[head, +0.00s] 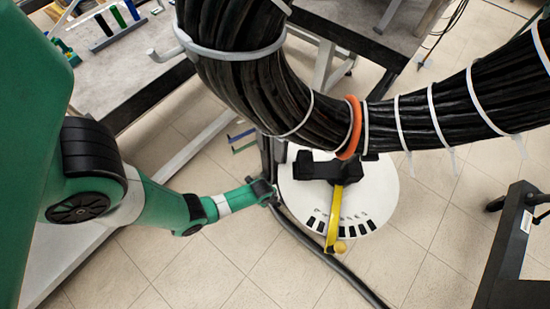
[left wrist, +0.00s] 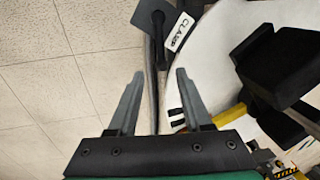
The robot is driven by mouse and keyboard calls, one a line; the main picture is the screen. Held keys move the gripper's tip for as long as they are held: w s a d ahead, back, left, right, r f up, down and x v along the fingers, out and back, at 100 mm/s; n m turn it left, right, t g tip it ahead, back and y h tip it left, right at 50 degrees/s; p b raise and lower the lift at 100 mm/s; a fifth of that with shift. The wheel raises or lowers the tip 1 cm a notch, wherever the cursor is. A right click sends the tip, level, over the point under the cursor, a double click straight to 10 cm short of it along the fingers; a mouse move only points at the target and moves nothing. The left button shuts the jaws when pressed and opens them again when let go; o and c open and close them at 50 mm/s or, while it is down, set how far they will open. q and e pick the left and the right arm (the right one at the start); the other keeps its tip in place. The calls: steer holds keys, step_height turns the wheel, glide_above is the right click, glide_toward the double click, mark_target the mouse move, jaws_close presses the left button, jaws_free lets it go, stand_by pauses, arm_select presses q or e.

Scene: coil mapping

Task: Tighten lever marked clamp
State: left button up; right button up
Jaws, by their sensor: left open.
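A white label reading "CLAMP" (left wrist: 179,32) shows at the top of the left wrist view. Next to it is a dark lever-like part (left wrist: 157,22) with a black stem running down from a square head. My left gripper (left wrist: 157,74) is open and empty, its two grey fingers pointing towards this part from below. In the head view my left gripper (head: 275,199) reaches from the left to the left edge of the white round plate (head: 386,196). The lever is hard to make out there. My right gripper is out of view.
A thick black cable bundle (head: 240,80) with white ties and an orange ring arches above the plate. A yellow bar (head: 335,217) and black block (head: 330,169) sit on the plate. A black cable (head: 325,257) runs along the floor. Tiled floor (head: 240,265) is open in front.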

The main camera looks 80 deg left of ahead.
arm_select(q)
steer(key=f+b, duration=0.3)
steer(key=w+a+f+b, duration=0.1)
steer(key=f+b, duration=0.2)
steer(key=f, duration=0.1)
steer(key=f+b, duration=0.3)
steer(key=b, duration=0.1)
steer(key=shift+w+a+f, duration=0.25)
steer(key=shift+w+f, duration=0.05)
steer(key=shift+w, duration=0.05)
steer(key=shift+r, duration=0.1)
steer(key=shift+c, duration=0.2)
jaws_close()
stand_by(0.4)
